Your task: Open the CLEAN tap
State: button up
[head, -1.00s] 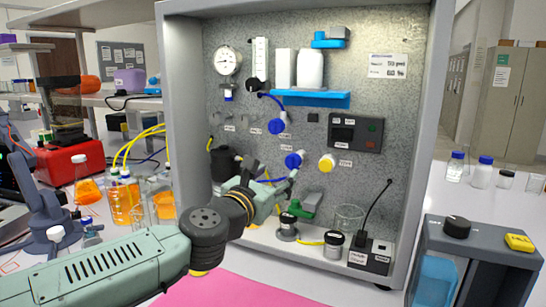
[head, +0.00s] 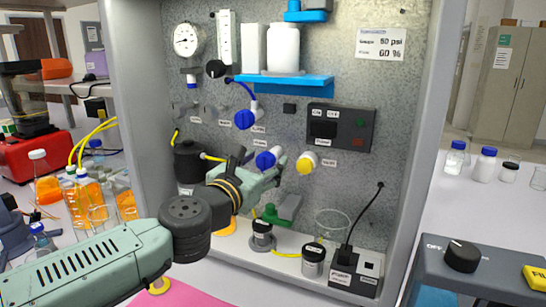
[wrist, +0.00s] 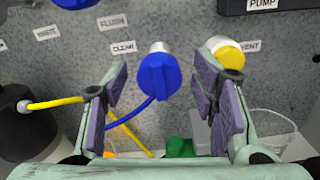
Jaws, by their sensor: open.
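The CLEAN tap is a blue knob (wrist: 158,78) on a pale stem, just right of the CLEAN label (wrist: 123,47) in the wrist view. In the head view this blue knob (head: 268,158) is on the grey panel, left of the yellow VENT tap (head: 307,163). My gripper (wrist: 162,92) is open, with one purple-padded finger on each side of the knob in the picture. No contact shows; the remaining depth is hard to tell. In the head view my gripper (head: 262,172) is in front of the panel and partly overlaps the knob's surroundings.
Another blue tap (head: 246,118) is above. The yellow VENT tap (wrist: 228,52) is close to my right finger. A black pump box (head: 339,127), a blue shelf (head: 284,84) and a glass beaker (head: 332,224) are nearby. A yellow tube (wrist: 62,101) runs at left.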

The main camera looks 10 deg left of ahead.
jog(key=shift+w, duration=0.15)
jog(key=shift+c, duration=0.3)
jog(key=c, duration=1.1)
